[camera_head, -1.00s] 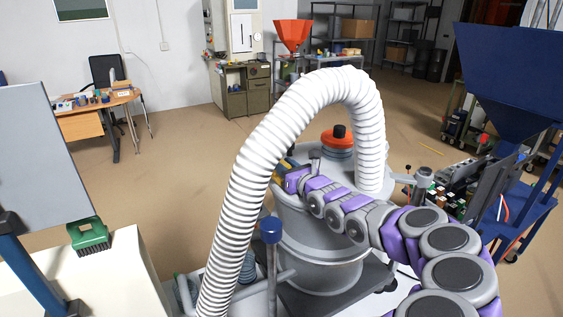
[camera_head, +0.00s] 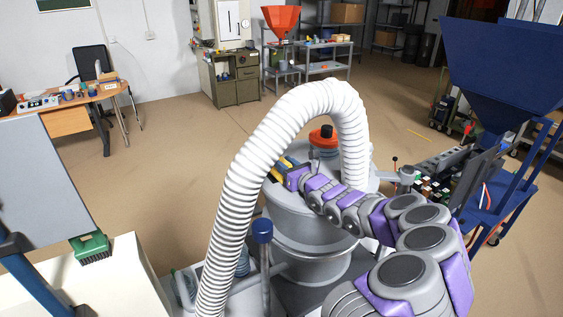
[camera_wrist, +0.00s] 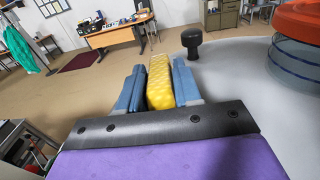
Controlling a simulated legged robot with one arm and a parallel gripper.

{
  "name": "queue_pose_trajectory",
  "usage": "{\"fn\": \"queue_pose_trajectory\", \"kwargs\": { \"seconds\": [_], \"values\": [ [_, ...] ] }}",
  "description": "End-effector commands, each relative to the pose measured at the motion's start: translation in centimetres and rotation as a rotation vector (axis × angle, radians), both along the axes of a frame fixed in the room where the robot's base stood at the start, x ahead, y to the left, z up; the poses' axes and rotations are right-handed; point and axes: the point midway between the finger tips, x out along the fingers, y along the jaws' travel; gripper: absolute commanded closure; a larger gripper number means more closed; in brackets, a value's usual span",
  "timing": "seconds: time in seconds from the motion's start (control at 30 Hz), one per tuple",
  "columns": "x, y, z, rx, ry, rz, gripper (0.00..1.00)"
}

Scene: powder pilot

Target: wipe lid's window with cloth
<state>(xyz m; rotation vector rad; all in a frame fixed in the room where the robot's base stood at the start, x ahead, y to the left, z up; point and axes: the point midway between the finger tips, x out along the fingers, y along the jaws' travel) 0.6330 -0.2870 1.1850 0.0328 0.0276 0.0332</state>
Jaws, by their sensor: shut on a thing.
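My gripper (camera_head: 279,166) is shut on a yellow quilted cloth (camera_wrist: 160,84), clasped between its blue fingers in the wrist view. The cloth shows as a small yellow patch in the head view. The grey lid (camera_wrist: 243,70) of the round vessel (camera_head: 300,232) lies to the right of the fingers in the wrist view. I cannot make out the lid's window in either view.
A ribbed white hose (camera_head: 243,160) arches in front of the vessel. A black knob (camera_wrist: 192,40) and an orange cap (camera_head: 322,134) stand up from the lid. A green brush (camera_head: 91,247) is at the left by a white surface (camera_head: 115,280). A blue hopper (camera_head: 500,75) stands right.

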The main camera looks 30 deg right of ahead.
Motion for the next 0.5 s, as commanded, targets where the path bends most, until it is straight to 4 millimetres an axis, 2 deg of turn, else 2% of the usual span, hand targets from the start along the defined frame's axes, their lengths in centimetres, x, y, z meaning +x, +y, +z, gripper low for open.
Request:
{"fn": "queue_pose_trajectory", "kwargs": {
  "seconds": [0.5],
  "values": [
    [-0.2, -2.6, 0.2, 0.000, 0.001, 0.003, 1.00]
  ]
}}
